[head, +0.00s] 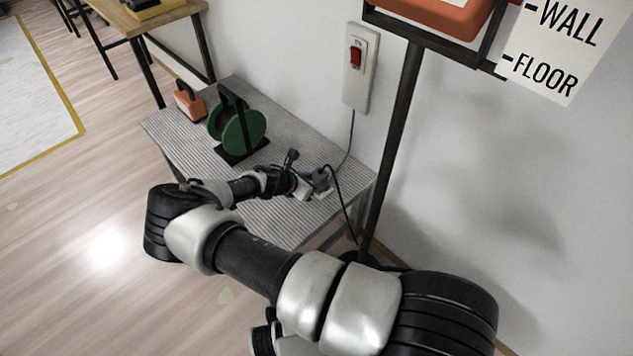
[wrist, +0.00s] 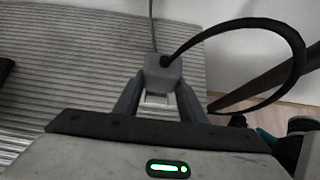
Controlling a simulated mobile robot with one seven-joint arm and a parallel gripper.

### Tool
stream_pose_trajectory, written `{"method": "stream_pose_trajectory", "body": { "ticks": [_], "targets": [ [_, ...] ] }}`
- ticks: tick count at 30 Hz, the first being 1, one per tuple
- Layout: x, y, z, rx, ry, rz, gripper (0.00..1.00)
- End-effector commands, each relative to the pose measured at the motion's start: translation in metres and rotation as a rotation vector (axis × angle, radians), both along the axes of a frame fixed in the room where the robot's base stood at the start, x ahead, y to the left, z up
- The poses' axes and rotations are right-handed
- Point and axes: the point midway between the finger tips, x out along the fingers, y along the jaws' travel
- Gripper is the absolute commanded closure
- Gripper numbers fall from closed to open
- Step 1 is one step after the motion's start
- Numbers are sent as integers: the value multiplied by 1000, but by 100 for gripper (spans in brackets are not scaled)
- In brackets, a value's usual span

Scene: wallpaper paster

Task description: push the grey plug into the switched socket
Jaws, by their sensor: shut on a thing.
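The grey plug (wrist: 162,74) is between the two fingers of my gripper (wrist: 158,92) in the wrist view, and the gripper is shut on it. A black cord loops from the plug to the right. In the head view the plug (head: 320,178) is near the right end of the ribbed table, with my gripper (head: 308,186) at it. A white socket block (head: 323,193) shows partly just beside the plug. Whether the plug's pins are in the socket cannot be told. The red-switch plate (head: 355,68) is on the wall, with a cord running down from it.
The ribbed table (head: 185,148) carries a green cable reel (head: 238,130) and an orange-and-black tool (head: 189,101) at its far left. A dark post (head: 392,150) stands beside the table's right end, near the black cord. The table's left front is clear.

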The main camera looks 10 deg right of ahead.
Motion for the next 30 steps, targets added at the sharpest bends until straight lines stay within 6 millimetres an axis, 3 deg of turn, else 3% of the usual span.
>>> {"method": "stream_pose_trajectory", "body": {
  "ticks": [21, 30],
  "targets": [
    [0, 0, -14, 0, 0, 0, 86],
    [0, 0, -6, 1, 1, 0, 86]
  ]
}}
